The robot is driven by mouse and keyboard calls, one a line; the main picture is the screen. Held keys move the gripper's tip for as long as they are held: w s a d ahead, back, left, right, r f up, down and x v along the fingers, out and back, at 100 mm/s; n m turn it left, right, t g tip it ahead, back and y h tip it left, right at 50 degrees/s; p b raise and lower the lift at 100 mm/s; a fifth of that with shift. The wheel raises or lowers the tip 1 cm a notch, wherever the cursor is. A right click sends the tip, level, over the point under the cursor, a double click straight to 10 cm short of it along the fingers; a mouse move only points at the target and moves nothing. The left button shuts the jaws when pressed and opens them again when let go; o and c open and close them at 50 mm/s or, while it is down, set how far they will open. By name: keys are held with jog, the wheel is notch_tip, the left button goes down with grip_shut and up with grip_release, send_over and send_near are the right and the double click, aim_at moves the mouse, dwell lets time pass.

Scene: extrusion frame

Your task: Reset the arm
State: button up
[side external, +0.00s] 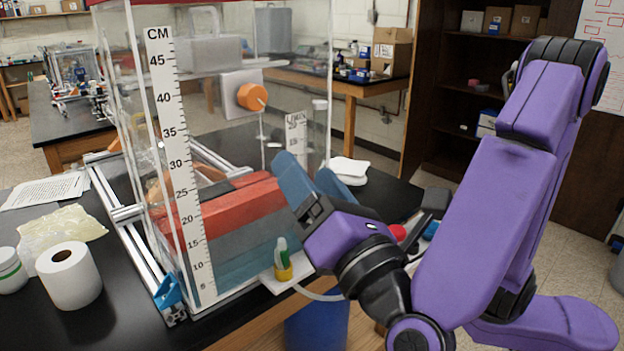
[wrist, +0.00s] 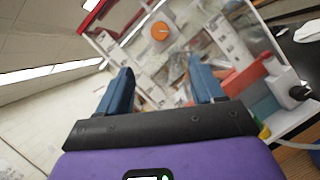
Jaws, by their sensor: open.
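My purple arm stands at the right in the side external view. My gripper (side external: 311,192) has blue fingers and is tilted upward, close to the right front side of a clear-walled tank. In the wrist view my gripper (wrist: 161,90) shows its two blue fingers wide apart with nothing between them. The clear tank (side external: 235,150) has a centimetre scale on its front corner and red and grey layers inside. An orange knob (side external: 252,97) sits on a grey block at the tank; it also shows in the wrist view (wrist: 160,31), beyond the fingertips.
The tank stands in a metal extrusion frame (side external: 130,213) on a black table. A paper roll (side external: 69,275) and a crumpled bag (side external: 62,228) lie at the left. A blue bin (side external: 317,325) is beneath.

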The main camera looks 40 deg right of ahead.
jog(key=w+d+f+m+g+h, duration=0.1)
jog(key=d+f+m+g, duration=0.2)
jog(key=d+f+g, duration=0.5)
jog(key=d+f+m+g+h, duration=0.2)
jog(key=d+f+g, duration=0.25)
jog(key=d, duration=0.55)
jog(key=s+d+f+m+g+y, duration=0.1)
jog(key=s+f+m+g+y, duration=0.3)
jog(key=s, duration=0.3)
jog(key=s+d+f+m+g+y, duration=0.1)
jog(key=s+f+m+g+y, duration=0.3)
jog(key=s, duration=0.3)
jog(key=shift+s+d+m, duration=0.2)
jog(key=shift+s+m, duration=0.05)
jog(key=shift+m, duration=0.15)
jog(key=shift+g, duration=0.25)
